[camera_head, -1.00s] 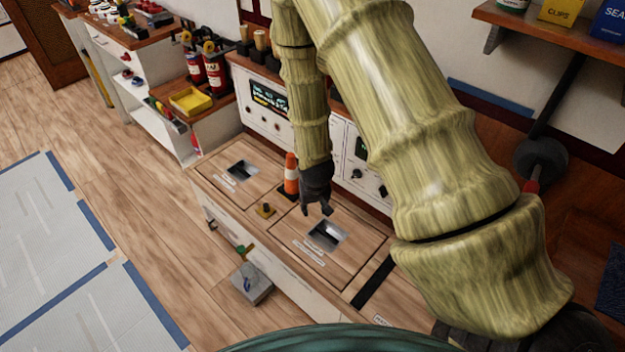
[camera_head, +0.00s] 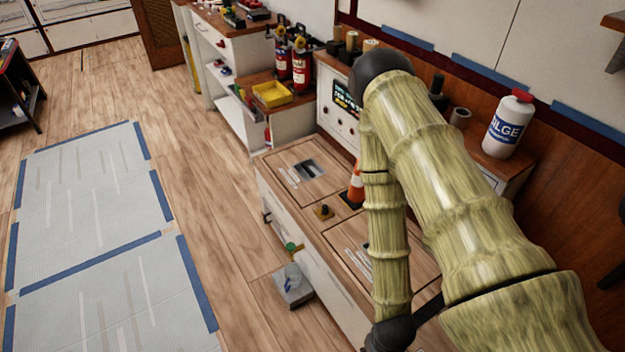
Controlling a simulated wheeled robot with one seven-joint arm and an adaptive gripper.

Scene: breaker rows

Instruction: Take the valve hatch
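Two square wooden hatch panels with silver recessed pulls are set in the low bench top. The far hatch (camera_head: 290,181) lies flat and in full view. The near hatch (camera_head: 345,237) is partly hidden behind my forearm, and its pull is mostly covered. Both have small labels that I cannot read, so I cannot tell which is the valve hatch. My gripper (camera_head: 390,335) is a dark shape low in the picture, at the near side of the near hatch. Its fingers cannot be made out.
An orange cone (camera_head: 355,186) and a small brass-coloured block with a black knob (camera_head: 324,211) stand between the hatches. A grey block (camera_head: 293,287) lies on the floor before the bench. A yellow tray (camera_head: 272,94) and red extinguishers (camera_head: 301,69) stand behind.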

